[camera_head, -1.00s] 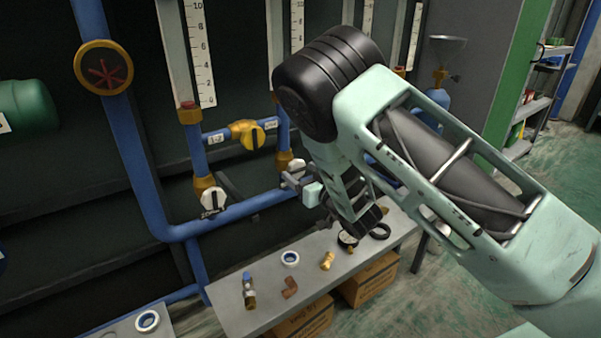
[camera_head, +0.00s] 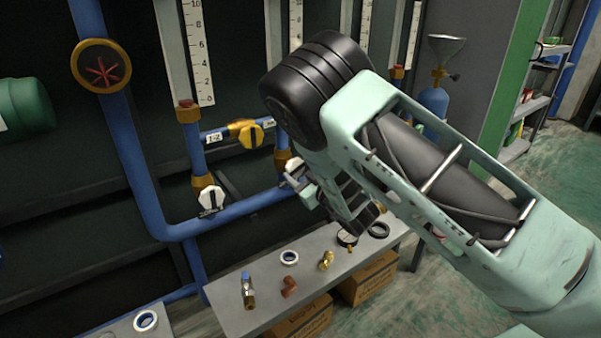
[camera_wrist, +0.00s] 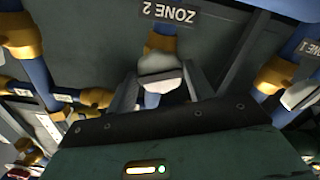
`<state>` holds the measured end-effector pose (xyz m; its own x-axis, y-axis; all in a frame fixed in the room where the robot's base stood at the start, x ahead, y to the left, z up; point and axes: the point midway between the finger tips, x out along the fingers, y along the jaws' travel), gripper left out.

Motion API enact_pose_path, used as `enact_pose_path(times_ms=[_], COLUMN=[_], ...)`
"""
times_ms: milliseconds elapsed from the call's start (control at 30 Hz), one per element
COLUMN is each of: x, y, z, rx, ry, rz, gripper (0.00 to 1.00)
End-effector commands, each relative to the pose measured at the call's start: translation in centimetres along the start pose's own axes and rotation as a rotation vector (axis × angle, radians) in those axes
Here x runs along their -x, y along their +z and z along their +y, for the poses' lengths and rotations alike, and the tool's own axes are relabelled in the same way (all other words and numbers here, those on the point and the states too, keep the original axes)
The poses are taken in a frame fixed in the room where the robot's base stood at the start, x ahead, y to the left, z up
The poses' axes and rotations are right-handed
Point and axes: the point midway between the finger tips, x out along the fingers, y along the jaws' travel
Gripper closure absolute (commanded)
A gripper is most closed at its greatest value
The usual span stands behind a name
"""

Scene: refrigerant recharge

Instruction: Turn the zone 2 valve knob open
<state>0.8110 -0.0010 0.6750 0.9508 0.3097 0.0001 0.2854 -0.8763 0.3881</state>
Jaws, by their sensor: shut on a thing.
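The zone 2 valve knob (camera_wrist: 160,74) is white and sits on a brass valve body under an upside-down "ZONE 2" label (camera_wrist: 170,13) in the wrist view. My gripper (camera_wrist: 160,86) has one finger on each side of the knob and is shut on it. In the head view the knob (camera_head: 293,166) shows partly, at the lower end of a blue pipe. My gripper (camera_head: 299,180) is at it there, and my own arm hides much of the contact.
Another white knob (camera_head: 211,198) is to the left, below a yellow valve (camera_head: 250,134) on a cross pipe. A grey bench (camera_head: 232,312) with several small fittings stands below. Blue pipes surround the gripper.

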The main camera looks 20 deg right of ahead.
Motion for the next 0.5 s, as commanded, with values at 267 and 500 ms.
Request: enact_pose_path(times_ms=[267,500], x=[0.10,0.12], y=[0.02,0.01], z=[-0.08,0.02], rx=[0.306,0.392], ry=[-0.002,-0.001], rz=[0.000,-0.001], gripper=[0.75,0.75])
